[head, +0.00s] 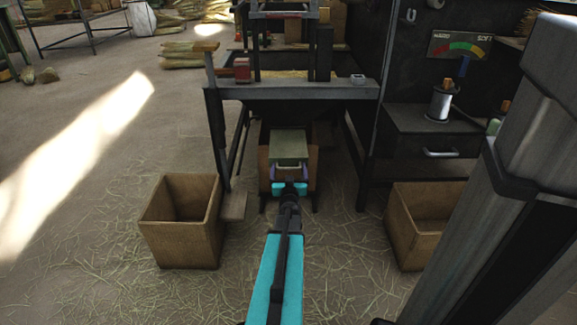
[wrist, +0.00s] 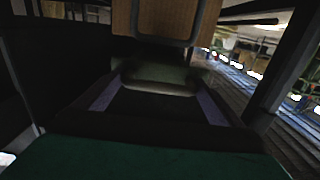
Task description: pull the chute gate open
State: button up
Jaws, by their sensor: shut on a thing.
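The chute gate (head: 289,146) is a grey-green plate under the bench's hopper, in front of a wooden crate, at the middle of the head view. Its bar handle (head: 289,166) faces me. My gripper (head: 290,184), with teal and purple fingers, is shut on the handle. In the wrist view, the gripper (wrist: 158,100) shows as two purplish finger edges. A grey-green part of the gate (wrist: 160,73) lies just beyond them. The exact contact at the handle is dark and partly hidden.
The metal bench (head: 290,91) stands over the gate, its legs on both sides. An open wooden crate (head: 180,220) sits at left, another (head: 420,222) at right. A drawer cabinet (head: 430,145) with a wire spool (head: 440,103) stands right.

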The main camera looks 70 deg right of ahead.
jog(key=shift+s+a, duration=0.35)
jog(key=shift+s, duration=0.15)
jog(key=shift+f, duration=0.1)
jog(key=o, duration=1.2)
jog(key=shift+c, duration=0.2)
jog(key=shift+o, duration=0.2)
jog(key=shift+w, duration=0.2)
jog(key=shift+a, duration=0.15)
jog(key=p+v, duration=0.6)
jog(key=v, duration=0.7)
jog(key=shift+s+a+p, duration=0.25)
jog(key=shift+p, duration=0.05)
